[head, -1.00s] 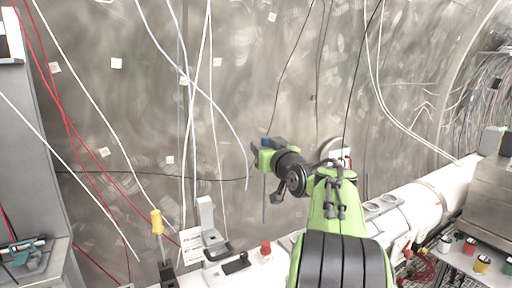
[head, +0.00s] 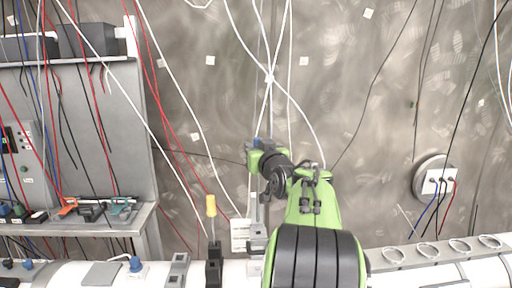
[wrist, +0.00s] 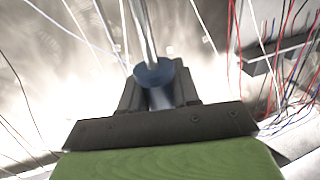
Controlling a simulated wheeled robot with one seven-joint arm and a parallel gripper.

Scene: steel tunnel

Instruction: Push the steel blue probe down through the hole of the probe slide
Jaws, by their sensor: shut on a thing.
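My gripper (head: 257,157) is shut on the steel blue probe. The probe slide (head: 258,232) looks to be the grey upright piece below my gripper, on the white pipe. My arm partly hides it.
A yellow-handled tool (head: 212,207) stands upright in a dark holder just left of the slide. A shelf bench (head: 75,225) with tools is at the left. Cables hang across the wall. A row of rings (head: 425,248) lies along the pipe at the right.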

